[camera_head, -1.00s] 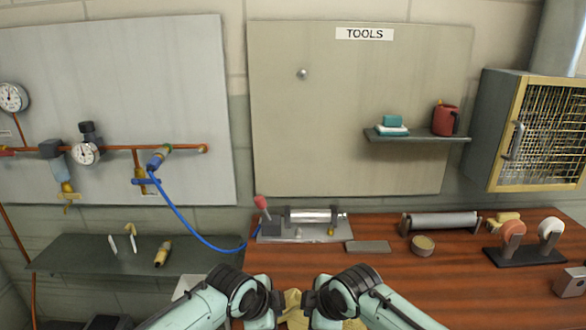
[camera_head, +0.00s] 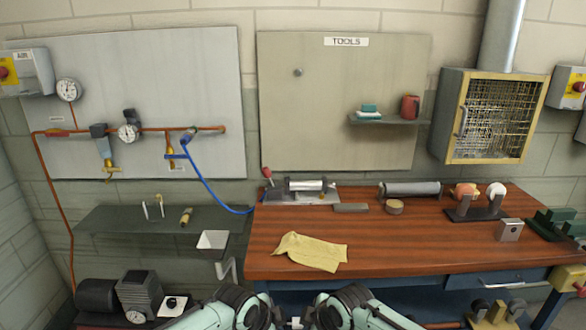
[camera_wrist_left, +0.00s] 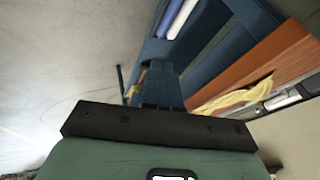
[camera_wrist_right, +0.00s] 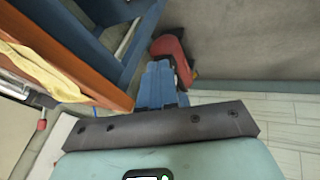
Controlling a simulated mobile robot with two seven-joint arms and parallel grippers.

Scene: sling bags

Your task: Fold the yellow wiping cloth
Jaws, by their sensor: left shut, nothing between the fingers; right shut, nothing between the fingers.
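The yellow wiping cloth (camera_head: 312,253) lies on the brown tabletop, at its left front part close to the front edge. It looks spread out with an uneven outline and a crumpled left corner. It also shows in the left wrist view (camera_wrist_left: 240,97) and the right wrist view (camera_wrist_right: 42,70). My left gripper (camera_wrist_left: 160,82) is shut and empty. My right gripper (camera_wrist_right: 160,82) is shut and empty. Both are apart from the cloth; in the head view my arms come together at the bottom, in front of the table.
The wooden table (camera_head: 400,248) is clear right of the cloth. A lever device (camera_head: 305,190), a grey roller (camera_head: 410,189), a round tin (camera_head: 394,206) and a tape dispenser (camera_head: 478,205) stand along its back. A grey shelf (camera_head: 150,224) and a white tray (camera_head: 212,241) are left.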

